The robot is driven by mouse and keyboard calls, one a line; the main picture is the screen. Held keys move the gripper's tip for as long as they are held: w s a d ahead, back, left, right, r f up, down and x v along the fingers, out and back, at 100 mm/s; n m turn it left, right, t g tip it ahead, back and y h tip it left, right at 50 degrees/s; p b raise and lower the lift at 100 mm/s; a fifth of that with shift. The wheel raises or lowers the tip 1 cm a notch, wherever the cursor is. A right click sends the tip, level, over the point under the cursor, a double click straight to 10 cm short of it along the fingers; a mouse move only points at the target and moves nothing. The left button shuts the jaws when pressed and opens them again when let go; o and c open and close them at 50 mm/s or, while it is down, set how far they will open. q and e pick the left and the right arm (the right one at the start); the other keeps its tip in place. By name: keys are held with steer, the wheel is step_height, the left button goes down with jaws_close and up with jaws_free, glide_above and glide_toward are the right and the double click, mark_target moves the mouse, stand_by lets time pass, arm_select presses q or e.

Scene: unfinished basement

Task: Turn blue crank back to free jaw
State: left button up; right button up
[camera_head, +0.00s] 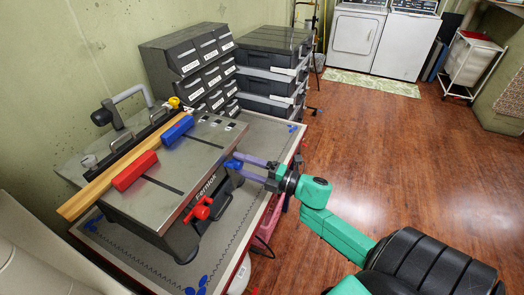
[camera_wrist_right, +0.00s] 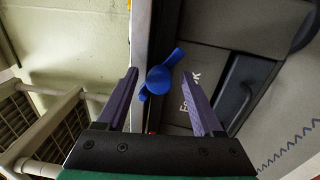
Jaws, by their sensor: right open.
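A grey Fernlok work table (camera_head: 215,140) carries a long wooden board (camera_head: 95,190) lying along a black fence. A red jaw (camera_head: 135,171) and a blue jaw (camera_head: 177,129) sit beside the board; any small gap cannot be told. The blue crank (camera_head: 231,164) is on the table's front side, and the red crank (camera_head: 200,208) is nearer me. My right gripper (camera_head: 241,166) is open at the blue crank. In the right wrist view the blue crank (camera_wrist_right: 160,79) shows between the spread purple fingers, its handle slanted; contact is not clear. My left gripper is not in view.
The Fernlok table stands on a grey-topped bench (camera_head: 150,264) with blue pieces near its edges. Black drawer units (camera_head: 190,55) stand behind it, against the wall. Open wooden floor (camera_head: 370,150) lies to the right; a washer and dryer (camera_head: 357,32) are at the back.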

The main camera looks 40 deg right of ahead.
steer(key=b+v, duration=0.2)
steer(key=v, duration=1.1)
steer(key=shift+s+d, duration=0.25)
steer(key=shift+s, duration=0.05)
steer(key=w+a+m, duration=0.2)
steer(key=w+m, duration=0.1)
steer(key=m, duration=0.2)
steer(key=w+a+m+b, duration=0.1)
steer(key=w+a+m, duration=0.1)
steer(key=w+m, duration=0.2)
steer(key=w+a+r+m+g, duration=0.1)
steer(key=w+a+m, duration=0.2)
steer(key=m, duration=0.3)
steer(key=shift+w+m, duration=0.3)
steer(key=shift+w, duration=0.2)
steer(key=shift+w+a, duration=0.2)
steer(key=shift+w, duration=0.1)
steer(key=shift+c, duration=0.2)
